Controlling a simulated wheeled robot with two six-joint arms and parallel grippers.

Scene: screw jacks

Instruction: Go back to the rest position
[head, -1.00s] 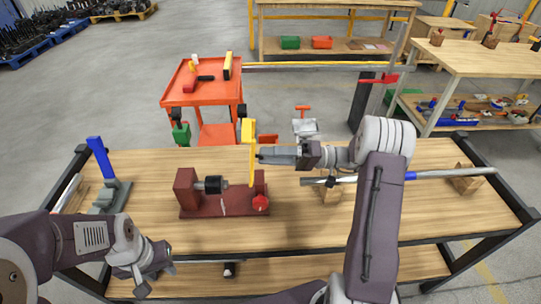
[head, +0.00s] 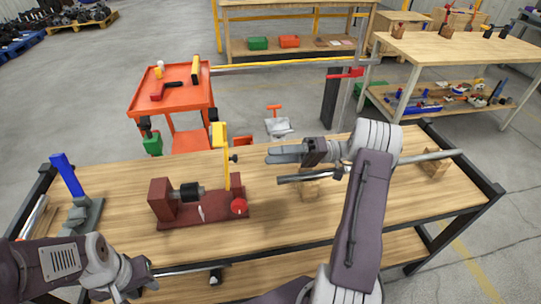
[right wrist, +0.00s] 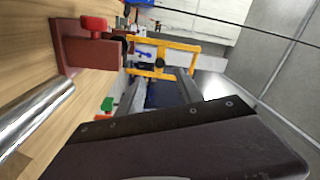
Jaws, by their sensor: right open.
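My right gripper (head: 275,155) is over the bench in the head view, pointing left, open and empty. A clear gap lies between its tips and the dark knob (head: 233,158) on an upright yellow frame (head: 220,150). The frame stands at the right part of a dark red fixture (head: 180,217), which has a black cylinder and a red knob (head: 239,206). The right wrist view also shows the yellow frame (right wrist: 160,68), standing clear of the gripper. My left gripper (head: 143,277) is low at the bench's front left, and its jaws are too small to judge.
A metal bar (head: 405,162) lies across wooden blocks on the bench (head: 330,222), below and behind my right arm. A grey and blue tool (head: 80,205) stands at the left end. An orange cart (head: 172,92) is behind the bench. The bench's front middle is clear.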

